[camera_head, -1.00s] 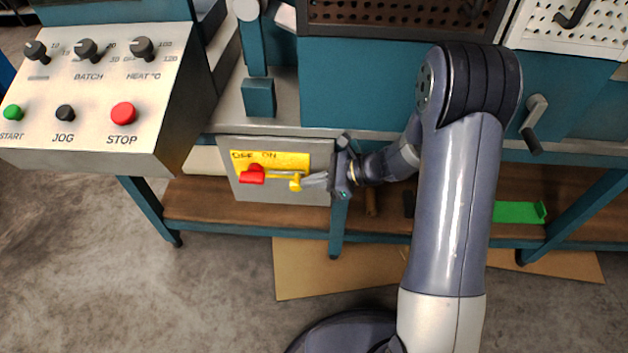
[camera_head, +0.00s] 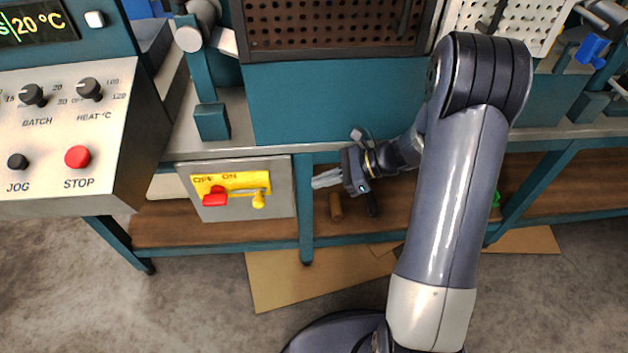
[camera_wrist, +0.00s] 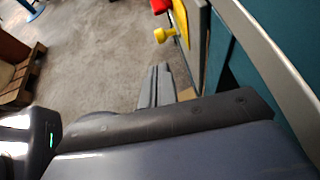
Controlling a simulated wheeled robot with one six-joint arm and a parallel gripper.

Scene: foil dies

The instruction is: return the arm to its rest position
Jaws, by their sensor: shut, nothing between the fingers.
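My gripper (camera_head: 326,180) is shut and empty, a little to the right of the grey switch box in the head view. Its shut fingers (camera_wrist: 156,86) also show in the wrist view, apart from the switch. The grey switch box (camera_head: 281,205) has a yellow plate (camera_head: 232,180) marked OFF and ON. A red handle (camera_head: 214,197) sits on the left and a yellow knob (camera_head: 258,201) on the right. In the wrist view the yellow knob (camera_wrist: 165,35) and part of the red handle (camera_wrist: 160,5) show near the top.
A control panel (camera_head: 60,130) with knobs and a red STOP button (camera_head: 77,157) stands at the left. The teal bench has a wooden shelf (camera_head: 190,228) below. Cardboard (camera_head: 310,280) lies on the floor. A wooden pallet (camera_wrist: 22,80) shows at the wrist view's left.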

